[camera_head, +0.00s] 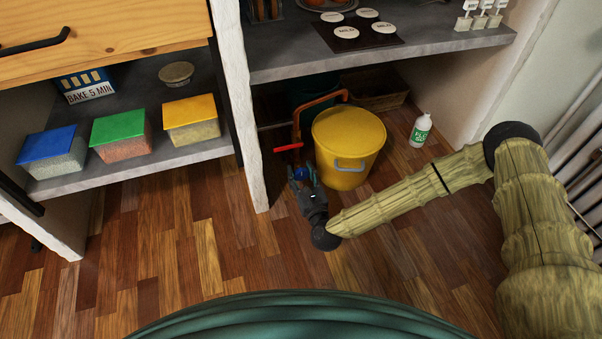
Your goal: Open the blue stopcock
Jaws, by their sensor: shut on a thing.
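The blue stopcock (301,174) is low in the alcove under the counter, on or beside an orange-brown pipe, just left of the yellow bucket. Only a small blue patch of it shows, so I cannot tell how its handle is turned. My gripper (303,180) reaches in from the front and is shut on the blue stopcock. Its fingers hide most of it. A red handle (288,147) sits higher on the left, apart from my gripper.
The pipe (298,125) bends over behind the yellow bucket (348,140), which stands close on the right. A white post (240,110) is close on the left. A white bottle (421,130) stands farther right. The wooden floor (190,250) in front is clear.

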